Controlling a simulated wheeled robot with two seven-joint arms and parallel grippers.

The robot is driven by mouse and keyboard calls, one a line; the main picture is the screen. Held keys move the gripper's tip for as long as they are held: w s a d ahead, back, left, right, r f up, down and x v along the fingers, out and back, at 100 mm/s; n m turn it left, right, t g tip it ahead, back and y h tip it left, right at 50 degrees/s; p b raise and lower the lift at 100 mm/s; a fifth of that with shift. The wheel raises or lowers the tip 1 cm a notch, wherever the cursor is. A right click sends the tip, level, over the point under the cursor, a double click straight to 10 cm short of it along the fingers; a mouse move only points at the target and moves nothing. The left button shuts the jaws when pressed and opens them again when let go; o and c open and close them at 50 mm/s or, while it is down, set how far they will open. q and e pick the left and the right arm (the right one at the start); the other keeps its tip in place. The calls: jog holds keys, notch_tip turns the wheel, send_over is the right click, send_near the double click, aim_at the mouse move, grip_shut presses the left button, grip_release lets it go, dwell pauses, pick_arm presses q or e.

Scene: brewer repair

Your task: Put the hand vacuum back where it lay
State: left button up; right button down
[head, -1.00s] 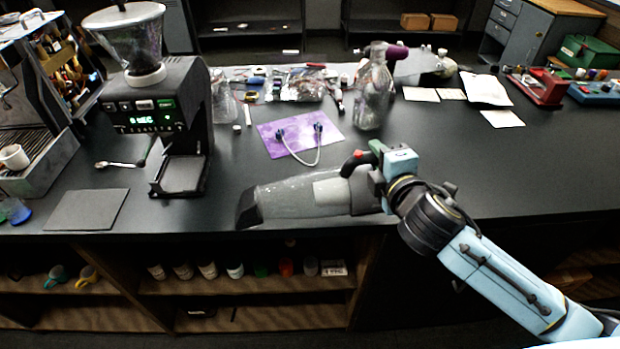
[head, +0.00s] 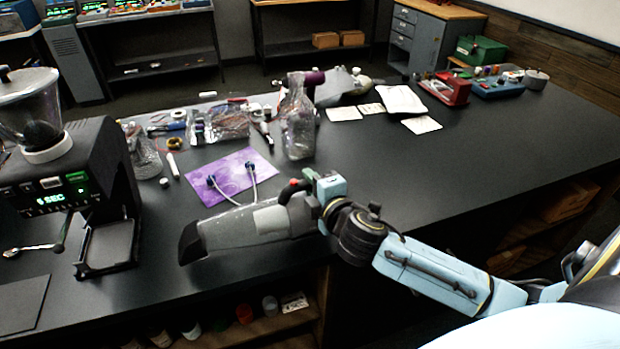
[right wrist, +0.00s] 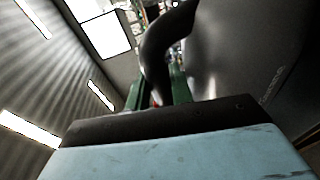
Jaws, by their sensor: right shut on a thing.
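The hand vacuum (head: 235,232) has a clear grey body with a dark nozzle pointing left, and a dark handle with a red part. My right gripper (head: 312,190) is shut on the hand vacuum at its handle end, above the front part of the black counter. I cannot tell whether the vacuum touches the counter. In the right wrist view, the vacuum's dark curved handle (right wrist: 157,55) rises between the green fingers, with its grey body at the right. My left gripper is not in view.
A purple mat (head: 228,176) with a blue-ended cable lies behind the vacuum. A clear bottle (head: 297,125) stands behind it, and the grinder (head: 75,165) stands left. White papers (head: 400,99) lie further back. The counter (head: 470,150) is clear to the right.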

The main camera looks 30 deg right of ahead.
jog(key=shift+f+b, duration=0.3)
jog(key=shift+f, duration=1.15)
jog(key=shift+f, duration=0.15)
jog(key=c, duration=1.2)
grip_release()
jog(key=shift+s+f, duration=0.1)
jog(key=shift+f, duration=0.05)
jog(key=shift+c, duration=0.2)
jog(key=shift+f, duration=0.1)
jog(key=shift+a, duration=0.1)
jog(key=v, duration=1.2)
jog(key=shift+r+b, duration=0.2)
jog(key=shift+b, duration=0.25)
